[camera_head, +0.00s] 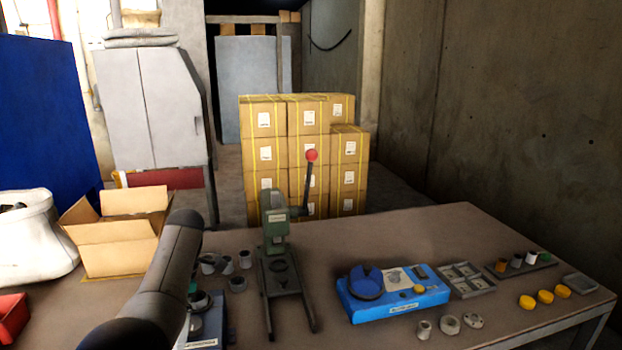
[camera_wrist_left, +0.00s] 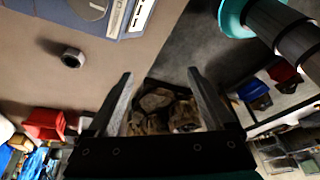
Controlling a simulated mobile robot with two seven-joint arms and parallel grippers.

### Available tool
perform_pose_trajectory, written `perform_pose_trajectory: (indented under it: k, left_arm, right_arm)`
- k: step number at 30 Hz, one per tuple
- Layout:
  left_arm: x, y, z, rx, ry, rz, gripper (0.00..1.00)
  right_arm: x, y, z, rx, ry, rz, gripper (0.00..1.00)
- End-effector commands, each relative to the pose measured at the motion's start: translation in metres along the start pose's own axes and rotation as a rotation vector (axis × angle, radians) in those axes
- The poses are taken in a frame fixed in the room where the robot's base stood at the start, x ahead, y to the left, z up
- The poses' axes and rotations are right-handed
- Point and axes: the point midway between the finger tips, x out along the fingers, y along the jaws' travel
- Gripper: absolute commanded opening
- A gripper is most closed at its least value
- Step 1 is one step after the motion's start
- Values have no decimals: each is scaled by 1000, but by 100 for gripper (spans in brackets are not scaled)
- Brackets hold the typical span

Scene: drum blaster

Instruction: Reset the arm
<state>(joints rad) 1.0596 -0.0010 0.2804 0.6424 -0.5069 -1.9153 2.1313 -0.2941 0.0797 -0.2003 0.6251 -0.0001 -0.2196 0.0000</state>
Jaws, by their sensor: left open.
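My left arm (camera_head: 165,285) comes in from the lower left in the head view, bent over the left part of the table, and its gripper is out of that picture. In the left wrist view my left gripper (camera_wrist_left: 160,78) is open, with two dark fingers apart and nothing between them. Past the fingers are the table edge and dark clutter below it. My right gripper is in neither view. A green hand press (camera_head: 277,240) with a red-knobbed lever stands upright on the table (camera_head: 400,240), right of my arm.
A blue fixture box (camera_head: 410,300), grey tray (camera_head: 470,283), yellow caps (camera_head: 545,296) and small metal rings (camera_head: 449,325) lie to the right. An open cardboard box (camera_head: 115,248), white sack (camera_head: 30,240) and red bin (camera_head: 12,315) sit left. The wrist view shows a ring (camera_wrist_left: 72,57).

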Motion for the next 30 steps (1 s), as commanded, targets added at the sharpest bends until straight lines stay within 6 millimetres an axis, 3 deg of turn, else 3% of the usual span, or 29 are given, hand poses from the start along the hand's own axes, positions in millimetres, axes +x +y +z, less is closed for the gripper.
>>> perform_pose_trajectory:
  k: [2, 4, 14, 21, 30]
  left_arm:
    - [23, 1, -4, 78, -5, 21, 86]
    - [43, 1, -7, 166, -10, 45, 86]
    - [124, -24, -28, 704, -4, 210, 86]
    - [160, -69, -44, 1158, 29, 343, 86]
    - [172, -156, -63, 1761, 69, 526, 86]
  right_arm:
    - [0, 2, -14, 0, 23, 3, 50]
    - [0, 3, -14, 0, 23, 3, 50]
    - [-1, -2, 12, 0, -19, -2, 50]
    - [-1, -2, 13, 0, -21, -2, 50]
    - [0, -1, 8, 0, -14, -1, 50]
